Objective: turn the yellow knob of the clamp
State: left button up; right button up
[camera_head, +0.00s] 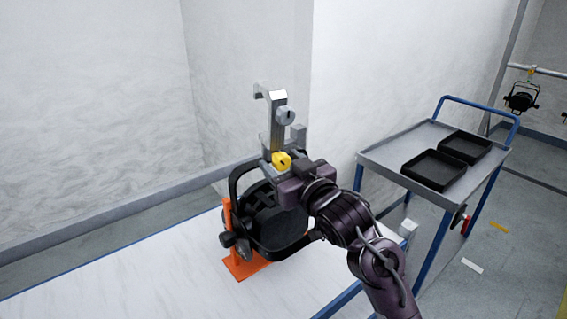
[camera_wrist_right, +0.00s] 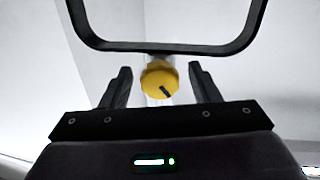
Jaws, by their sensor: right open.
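The yellow knob (camera_head: 282,160) sits low on the grey metal clamp (camera_head: 276,122), at the top of the black yoke of a par can (camera_head: 272,222). The par can rests on an orange stand (camera_head: 237,266) on the white table. In the right wrist view the knob (camera_wrist_right: 159,79) shows a dark slot mark and lies between and beyond the two fingertips. My right gripper (camera_wrist_right: 160,78) is open, with a finger on each side of the knob and a visible gap to both. In the head view my right gripper (camera_head: 290,172) is just right of the knob. My left gripper is not in view.
The black yoke (camera_wrist_right: 165,48) spans above the knob in the wrist view. A grey cart (camera_head: 400,150) with two black trays (camera_head: 434,169) stands right of the white table (camera_head: 130,275). Another lamp (camera_head: 521,98) hangs from a rail at the far right. Walls stand close behind the table.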

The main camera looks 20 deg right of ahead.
jog(key=c, duration=1)
jog(key=shift+r+p, duration=0.1)
jog(key=shift+p, duration=0.25)
jog(key=m+p, duration=0.3)
jog(key=p, duration=0.1)
jog(key=shift+r+y+p, duration=0.15)
jog(key=shift+y+p, duration=0.15)
jog(key=shift+p, duration=0.05)
jog(key=shift+f+m+p, duration=0.2)
jog(key=shift+m+p, duration=0.1)
jog(key=shift+m, duration=0.3)
jog(key=o, duration=1)
jog(key=shift+f, duration=0.1)
